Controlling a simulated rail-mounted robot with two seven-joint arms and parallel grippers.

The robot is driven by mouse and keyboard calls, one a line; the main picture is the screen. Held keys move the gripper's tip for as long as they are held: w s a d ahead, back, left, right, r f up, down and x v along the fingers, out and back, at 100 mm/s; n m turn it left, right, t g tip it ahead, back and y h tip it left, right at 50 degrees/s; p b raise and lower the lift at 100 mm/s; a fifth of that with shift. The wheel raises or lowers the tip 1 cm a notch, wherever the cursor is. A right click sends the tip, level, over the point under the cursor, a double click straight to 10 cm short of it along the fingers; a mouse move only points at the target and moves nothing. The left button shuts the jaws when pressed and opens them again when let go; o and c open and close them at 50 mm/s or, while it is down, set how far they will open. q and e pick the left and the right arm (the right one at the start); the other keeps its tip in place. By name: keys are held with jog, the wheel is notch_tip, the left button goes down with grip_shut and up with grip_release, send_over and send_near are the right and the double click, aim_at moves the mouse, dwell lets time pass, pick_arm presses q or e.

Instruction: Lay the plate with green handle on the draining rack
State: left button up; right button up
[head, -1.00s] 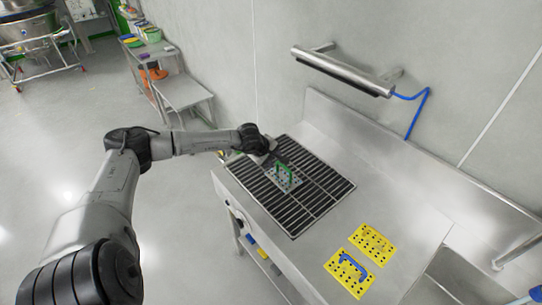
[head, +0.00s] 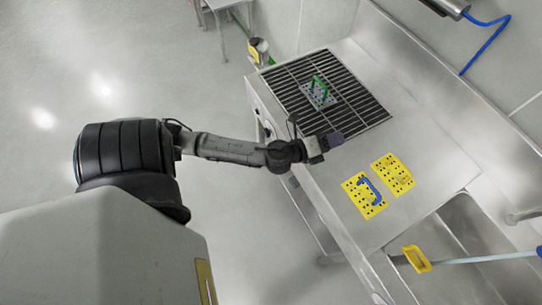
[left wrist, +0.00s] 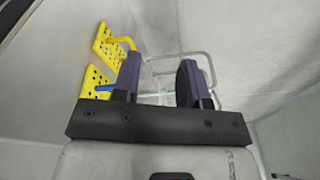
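The plate with green handle (head: 309,96) lies on the dark slatted draining rack (head: 358,114); its green handle (head: 320,87) points up. The plate is pale with holes and looks flat. My left gripper (head: 333,141) is over the steel bench near the rack's front right corner, apart from the plate. In the left wrist view, its two purple-grey fingers (left wrist: 160,68) stand apart with nothing between them. The plate and rack do not show in that view. My right gripper is in neither view.
Two yellow perforated plates lie on the bench, one with a blue handle (head: 355,187) and one with a yellow handle (head: 387,164). A sink (head: 470,225) is at the right, with a yellow-ended pale rod (head: 485,259) across it. Bare bench surrounds the plates.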

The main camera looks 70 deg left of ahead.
pick_arm(q)
jog(key=s+d+f+n+g, duration=0.3)
jog(key=s+n+g, duration=0.1)
jog(key=s+n, duration=0.2)
jog(key=s+d+f+n+g, duration=0.3)
jog(key=s+d+n+g, duration=0.1)
jog(key=s+n, duration=0.3)
jog(key=s+d+f+n+g+h, duration=0.1)
jog(key=s+d+f+n+g, duration=0.2)
jog(key=s+n+g, duration=0.3)
jog(key=s+d, duration=0.1)
jog(key=s, duration=0.1)
jog(key=shift+s+d+f+n, duration=0.25)
jog(key=shift+s+f+n, duration=0.05)
jog(key=shift+s+n, duration=0.1)
